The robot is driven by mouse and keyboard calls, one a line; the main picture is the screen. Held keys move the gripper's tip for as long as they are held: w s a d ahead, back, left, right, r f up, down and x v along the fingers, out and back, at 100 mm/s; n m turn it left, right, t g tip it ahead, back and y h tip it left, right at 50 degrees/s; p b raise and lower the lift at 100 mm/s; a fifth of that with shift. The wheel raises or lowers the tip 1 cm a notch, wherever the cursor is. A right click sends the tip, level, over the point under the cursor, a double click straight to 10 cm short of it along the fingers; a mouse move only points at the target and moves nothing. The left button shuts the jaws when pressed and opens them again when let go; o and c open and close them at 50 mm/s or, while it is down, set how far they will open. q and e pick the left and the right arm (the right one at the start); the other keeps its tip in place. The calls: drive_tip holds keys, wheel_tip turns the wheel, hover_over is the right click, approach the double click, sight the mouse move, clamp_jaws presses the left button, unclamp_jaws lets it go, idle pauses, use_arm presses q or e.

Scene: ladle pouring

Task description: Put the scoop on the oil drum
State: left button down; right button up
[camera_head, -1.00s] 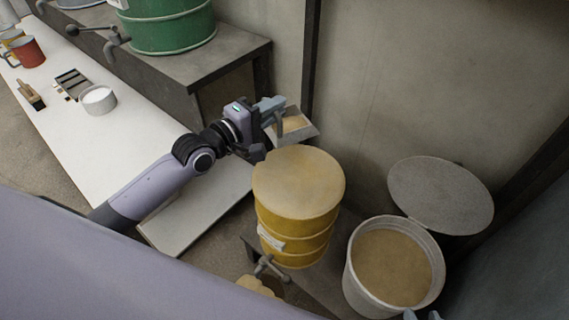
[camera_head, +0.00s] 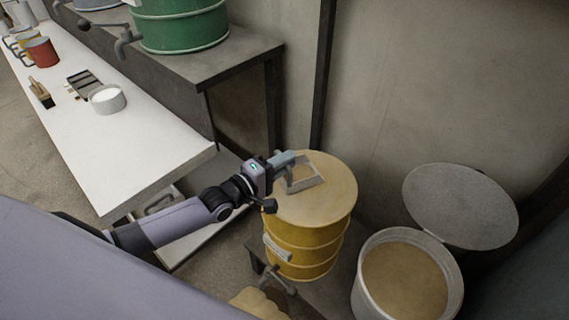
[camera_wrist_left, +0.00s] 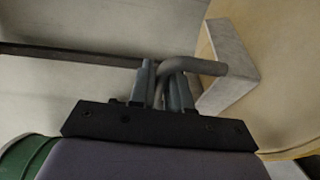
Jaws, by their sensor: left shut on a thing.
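The scoop (camera_head: 308,185) is a grey metal scoop with a bent tube handle; it also shows in the left wrist view (camera_wrist_left: 228,72). My left gripper (camera_head: 284,163) is shut on its handle; its fingers (camera_wrist_left: 168,88) pinch the tube in the left wrist view. The scoop is over the flat top of the yellow oil drum (camera_head: 305,247), whose top also shows in the left wrist view (camera_wrist_left: 285,60). I cannot tell whether the scoop touches the top. My right gripper is not in view.
A white bucket (camera_head: 362,290) of tan material, its round lid (camera_head: 460,205) open, stands right of the drum. A white table (camera_head: 130,165) with mugs, a brush and a white bowl (camera_head: 107,98) is at left. A green drum (camera_head: 180,25) stands on a grey bench (camera_head: 235,58).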

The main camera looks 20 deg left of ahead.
use_arm(q)
drive_tip(key=shift+r, duration=0.1)
drive_tip(key=c, duration=1.1)
unclamp_jaws()
drive_tip(key=p+v, duration=0.2)
drive_tip(key=v, duration=0.8)
drive_tip(key=s+d+f+m+g+y, duration=0.1)
drive_tip(key=s+d+f+m+g, duration=0.1)
drive_tip(key=s+m, duration=0.3)
drive_tip(key=s+d+f+m+g+y, duration=0.1)
drive_tip(key=s+d+f+m+y, duration=0.1)
drive_tip(key=s+m, duration=0.3)
drive_tip(key=s+d+f+m+g+y, duration=0.2)
drive_tip(key=s+f+m, duration=0.2)
drive_tip(key=s+m, duration=0.1)
drive_tip(key=shift+s+g, duration=0.25)
drive_tip(key=shift+g, duration=0.05)
drive_tip(key=shift+s, duration=0.1)
